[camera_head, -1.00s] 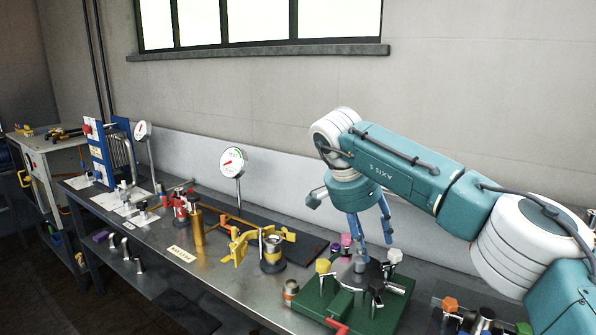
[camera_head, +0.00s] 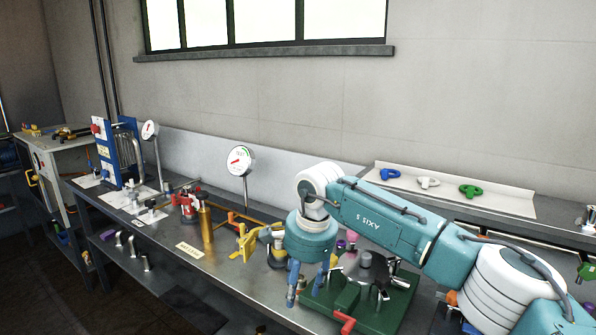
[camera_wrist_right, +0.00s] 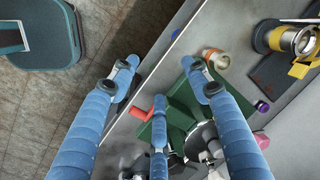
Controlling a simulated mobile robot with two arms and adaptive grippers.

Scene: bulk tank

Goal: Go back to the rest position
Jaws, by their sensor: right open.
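My right gripper (camera_head: 306,286) hangs from the teal right arm, fingers pointing down, above the front edge of the steel workbench (camera_head: 228,282). In the right wrist view its blue fingers (camera_wrist_right: 160,95) are spread open with nothing between them. Beneath and beside it is the green fixture (camera_head: 390,312) with several valve handles and a red lever (camera_head: 344,321). A gap to the bench shows, and the gripper looks clear of the fixture. My left gripper is out of view.
A brass cylinder (camera_head: 206,226), a yellow bracket (camera_head: 249,243) and a round gauge (camera_head: 240,160) stand left of the arm. A back shelf (camera_head: 510,205) holds blue, white and green fittings. The wrist view shows open floor (camera_wrist_right: 120,25) beyond the bench edge.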

